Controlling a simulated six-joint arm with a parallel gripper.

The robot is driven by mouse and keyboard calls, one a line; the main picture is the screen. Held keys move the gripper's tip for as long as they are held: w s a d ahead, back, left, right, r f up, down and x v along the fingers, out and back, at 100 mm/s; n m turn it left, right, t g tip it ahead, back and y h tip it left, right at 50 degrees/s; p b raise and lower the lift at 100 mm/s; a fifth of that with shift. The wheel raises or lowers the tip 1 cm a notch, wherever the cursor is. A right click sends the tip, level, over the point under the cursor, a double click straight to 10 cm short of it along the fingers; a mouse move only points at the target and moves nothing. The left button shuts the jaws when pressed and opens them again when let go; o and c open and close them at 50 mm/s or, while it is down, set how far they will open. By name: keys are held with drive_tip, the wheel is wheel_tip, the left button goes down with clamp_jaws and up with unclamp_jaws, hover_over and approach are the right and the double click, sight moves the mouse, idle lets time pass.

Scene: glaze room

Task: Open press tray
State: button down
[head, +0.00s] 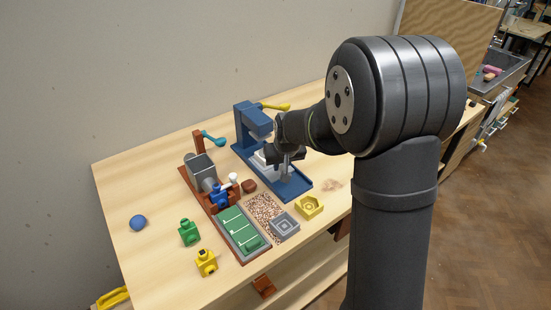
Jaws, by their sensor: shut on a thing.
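The blue press (252,128) stands at the back middle of the table, with a yellow lever (275,107) at its top. Its long blue base (297,188) runs toward the front right. A white press tray (264,168) sits on this base, below and in front of the press head. My gripper (285,172) is down at the tray and shut on a part of it, seemingly its handle. My wrist hides much of the tray and the exact grip.
Left of the press is a brown-based machine (203,172) with a grey hopper. In front lie a green board (240,232), a speckled mat (263,208), a grey square mould (285,226) and a yellow mould (309,207). Green (188,233) and yellow (206,262) blocks and a blue ball (138,222) stand left.

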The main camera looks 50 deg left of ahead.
drive_tip(key=d, duration=0.7)
drive_tip(key=shift+d, duration=0.15)
drive_tip(key=c, duration=1.3)
unclamp_jaws()
drive_tip(key=shift+r, duration=0.15)
drive_tip(key=v, duration=1.7)
